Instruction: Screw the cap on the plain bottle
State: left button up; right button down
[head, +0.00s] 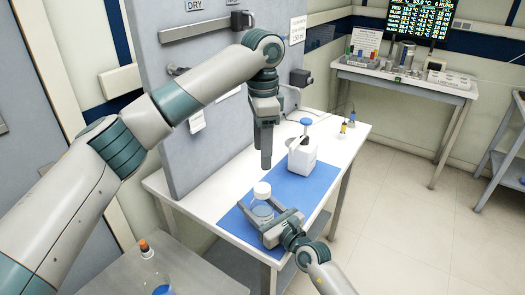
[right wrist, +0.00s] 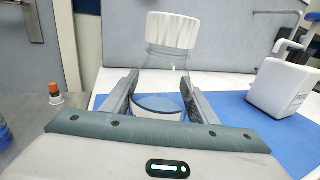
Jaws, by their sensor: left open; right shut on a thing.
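The plain bottle (head: 262,212) is clear and stands upright over the blue mat (head: 318,186). It also shows in the right wrist view (right wrist: 160,85), with liquid low inside. The white ribbed cap (head: 262,189) sits on top of the bottle's neck, and it shows in the right wrist view (right wrist: 173,31). I cannot tell how tight it is. My right gripper (head: 273,222) is shut on the bottle's body, one finger on each side. My left gripper (head: 266,160) is open and points down, above the cap and apart from it. Its fingers overlap in the head view.
A white jug (head: 302,158) with a blue top stands at the mat's far end. Small bottles (head: 347,124) stand beyond it. A grey panel (head: 200,110) rises along the table's left. An orange-capped bottle (head: 151,262) stands on the grey side table at lower left.

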jog(key=c, duration=0.6)
grip_release()
jog(key=shift+c, duration=0.2)
pick_arm(q)
jog(key=shift+f, duration=0.1)
pick_arm(e)
jog(key=shift+s+d, duration=0.1)
jog(key=b+v, duration=0.3)
jog(key=v, duration=1.2)
jog(key=shift+s+d+f, duration=0.1)
jog(key=shift+s+d, duration=0.15)
jog(key=shift+d, duration=0.05)
pick_arm(q)
jog(key=shift+f, duration=1.5)
pick_arm(e)
jog(key=shift+s+d, duration=0.4)
jog(key=shift+s, duration=0.15)
jog(key=shift+d, duration=0.1)
